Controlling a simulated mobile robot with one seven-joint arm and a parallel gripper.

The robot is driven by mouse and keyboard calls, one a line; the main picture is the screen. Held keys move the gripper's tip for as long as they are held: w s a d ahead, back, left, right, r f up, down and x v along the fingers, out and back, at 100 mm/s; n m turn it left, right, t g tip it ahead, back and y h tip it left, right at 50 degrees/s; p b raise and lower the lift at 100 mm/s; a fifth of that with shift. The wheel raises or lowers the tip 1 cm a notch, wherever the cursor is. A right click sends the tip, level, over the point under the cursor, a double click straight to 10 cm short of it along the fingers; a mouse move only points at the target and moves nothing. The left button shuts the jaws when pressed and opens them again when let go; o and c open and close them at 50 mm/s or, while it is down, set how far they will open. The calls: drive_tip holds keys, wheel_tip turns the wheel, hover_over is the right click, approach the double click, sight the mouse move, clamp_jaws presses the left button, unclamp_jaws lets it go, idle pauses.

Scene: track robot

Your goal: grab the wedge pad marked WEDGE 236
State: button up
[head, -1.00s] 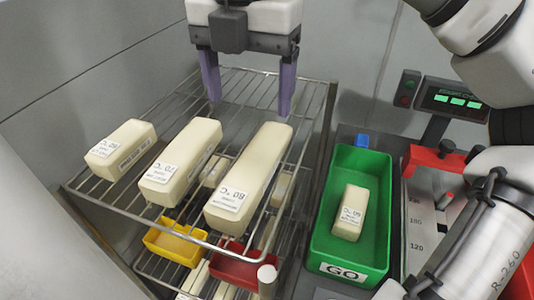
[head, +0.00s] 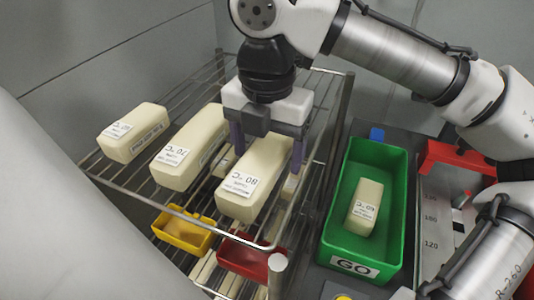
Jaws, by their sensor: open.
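Cream blocks with printed labels lie on the upper wire shelf; I cannot read WEDGE 236 on any of them. The right block (head: 252,182) is the longest and its label reads 80 °C. The middle block (head: 190,150) reads 70 °C, and the left block (head: 133,133) has a label too small to read surely. A smaller cream block (head: 365,208) lies in the green bin (head: 334,235). My gripper (head: 268,150) is open above the far part of the 80 °C block, with a purple finger on each side of it. I cannot tell whether the fingers touch it.
A yellow tray (head: 183,232) and a red tray (head: 240,258) are on the lower shelf, with more pale blocks near them. The shelf post (head: 335,130) stands between rack and green bin. A red-topped device (head: 455,160) is right of the bin.

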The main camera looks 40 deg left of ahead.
sight(267, 148)
drive_tip(key=shift+f, duration=0.1)
drive_tip(key=shift+c, duration=0.5)
drive_tip(key=c, duration=1)
wheel_tip(267, 148, up, 20)
drive_tip(key=p, duration=0.5)
